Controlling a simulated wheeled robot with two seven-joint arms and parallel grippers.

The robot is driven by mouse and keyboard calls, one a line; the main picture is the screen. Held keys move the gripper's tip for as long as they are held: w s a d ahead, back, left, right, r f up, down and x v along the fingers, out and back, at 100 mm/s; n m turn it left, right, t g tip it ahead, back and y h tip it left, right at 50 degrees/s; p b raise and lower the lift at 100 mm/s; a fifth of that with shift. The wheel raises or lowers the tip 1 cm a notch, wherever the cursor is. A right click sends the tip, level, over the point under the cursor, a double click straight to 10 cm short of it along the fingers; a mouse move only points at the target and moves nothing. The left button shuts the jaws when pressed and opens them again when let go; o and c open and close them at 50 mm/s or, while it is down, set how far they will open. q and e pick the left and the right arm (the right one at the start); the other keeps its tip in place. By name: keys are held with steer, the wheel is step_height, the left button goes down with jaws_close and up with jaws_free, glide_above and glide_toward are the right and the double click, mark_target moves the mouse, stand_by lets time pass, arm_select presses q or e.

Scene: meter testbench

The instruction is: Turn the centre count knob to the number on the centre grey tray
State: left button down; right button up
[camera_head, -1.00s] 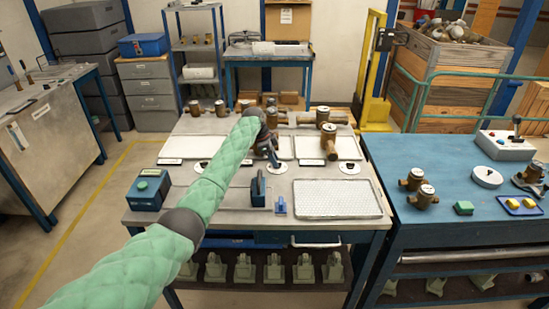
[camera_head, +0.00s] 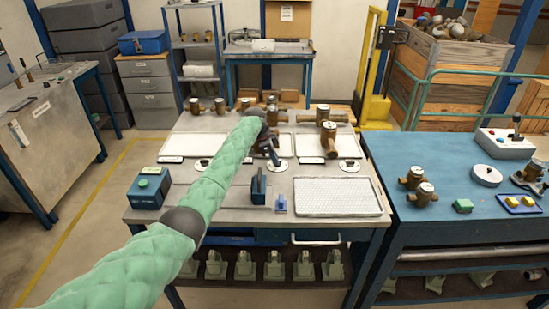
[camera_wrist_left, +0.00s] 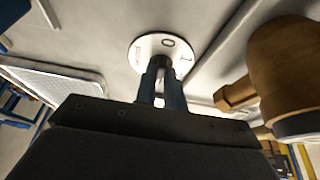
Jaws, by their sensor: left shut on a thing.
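The centre count knob has a round white dial (camera_head: 283,166) on the bench, between two similar dials. In the left wrist view the dial (camera_wrist_left: 146,50) shows a 0 and a 1 along its far and right side. My left gripper (camera_head: 275,161) points down at the knob; in the left wrist view its fingers (camera_wrist_left: 162,84) are shut around the dark knob at the dial's middle. The fingers hide the knob and the near part of the dial. The centre grey tray (camera_head: 285,149) lies behind the dial, partly hidden by my arm; I cannot read its number.
A brass meter (camera_head: 329,139) stands right of the gripper and shows large in the left wrist view (camera_wrist_left: 285,70). A mesh-lined tray (camera_head: 340,197) lies in front. A green-button box (camera_head: 149,188) and a blue upright piece (camera_head: 259,186) are nearer the front edge.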

arm_select(q)
steer(key=shift+s+n, duration=0.1)
steer(key=shift+n, duration=0.3)
steer(key=shift+n+t+p, duration=0.3)
steer(key=shift+n+p, duration=0.1)
steer(key=shift+p, duration=0.05)
steer(key=shift+s+n, duration=0.1)
steer(key=shift+n, duration=0.2)
steer(key=n+p, duration=0.1)
steer(key=n, duration=0.1)
steer(key=n+t+y+p, duration=0.1)
steer(key=n, duration=0.1)
steer(key=n+t+p, duration=0.1)
steer(key=n, duration=0.2)
steer(key=shift+s+d+y+p, duration=0.25)
steer(key=shift+s+y+p, duration=0.05)
steer(key=shift+p, duration=0.05)
steer(key=shift+f+n+t+y+p, duration=0.1)
steer(key=shift+n+t+y+p, duration=0.35)
steer(key=shift+n, duration=0.75)
arm_select(e)
steer(key=s+d+f, duration=0.3)
steer(key=s+f, duration=0.1)
steer(key=s, duration=0.7)
steer(key=shift+s+g, duration=0.3)
steer(key=shift+s, duration=0.05)
steer(key=shift+w+f, duration=0.1)
